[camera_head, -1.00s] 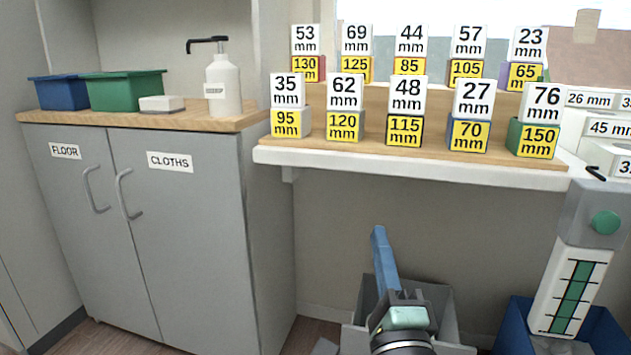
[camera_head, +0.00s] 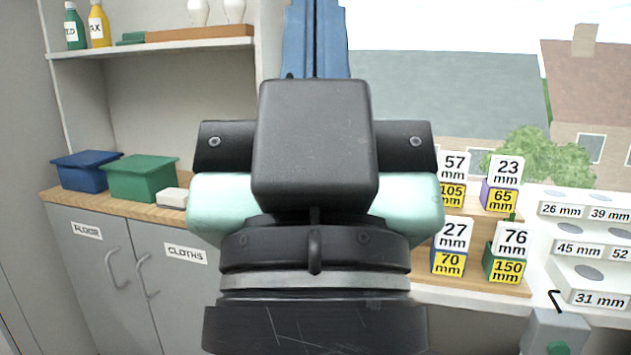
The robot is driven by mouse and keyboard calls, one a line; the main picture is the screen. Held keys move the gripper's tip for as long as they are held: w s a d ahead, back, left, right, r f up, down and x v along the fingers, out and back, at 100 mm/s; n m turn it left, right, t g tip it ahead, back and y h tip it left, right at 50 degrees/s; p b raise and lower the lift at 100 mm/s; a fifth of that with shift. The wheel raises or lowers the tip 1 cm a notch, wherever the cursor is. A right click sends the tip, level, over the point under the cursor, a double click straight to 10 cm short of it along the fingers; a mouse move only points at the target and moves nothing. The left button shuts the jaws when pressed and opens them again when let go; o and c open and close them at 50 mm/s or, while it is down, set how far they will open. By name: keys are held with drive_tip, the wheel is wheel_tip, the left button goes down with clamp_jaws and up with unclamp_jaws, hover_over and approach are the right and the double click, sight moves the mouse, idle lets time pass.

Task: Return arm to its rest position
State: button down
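My gripper (camera_head: 314,40) is raised close in front of the camera and fills the middle of the view, seen from behind. Its black and mint-green wrist is in the foreground, and its blue fingers point up and run out of the top edge. The fingertips are out of view, so I cannot tell whether it is open or shut or whether it holds anything.
Labelled blocks (camera_head: 448,262) stand on a wooden stepped stand at the right, partly hidden behind my wrist. A white rack (camera_head: 577,250) with size labels is at far right. A grey cabinet (camera_head: 115,280) with blue (camera_head: 85,172) and green (camera_head: 142,178) bins is at left.

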wheel_tip(320, 180, up, 24)
drive_tip(key=p, duration=2.2)
drive_tip(key=shift+r, duration=0.15)
